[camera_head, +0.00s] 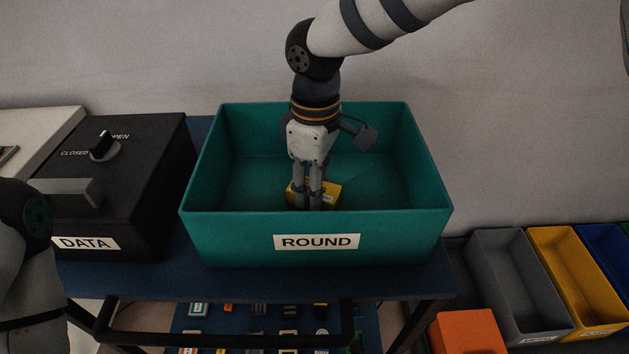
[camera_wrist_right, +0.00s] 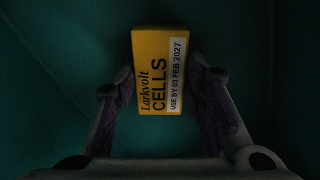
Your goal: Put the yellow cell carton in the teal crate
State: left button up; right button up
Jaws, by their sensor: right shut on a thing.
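The teal crate (camera_head: 228,236), labelled ROUND, stands open on the dark table. The yellow cell carton (camera_head: 331,191) is inside it, low down near the front wall. My right gripper (camera_head: 308,203) reaches down into the crate and is shut on the carton. In the right wrist view, the carton (camera_wrist_right: 160,70) sits between both fingers, with its CELLS and use-by print showing. The front wall hides the carton's lower part in the head view, so I cannot tell whether it touches the floor. My left gripper is not in view.
A black box (camera_head: 150,190) labelled DATA, with a knob on top, stands left of the crate. Grey (camera_head: 512,290) and yellow (camera_head: 571,268) bins and an orange box (camera_head: 466,332) are at the lower right. Several small items lie on a lower shelf (camera_head: 268,338).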

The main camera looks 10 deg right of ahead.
jog(key=o, duration=1.2)
jog(key=shift+w, duration=0.1)
notch_tip(320, 180, up, 12)
jog(key=shift+p, duration=0.3)
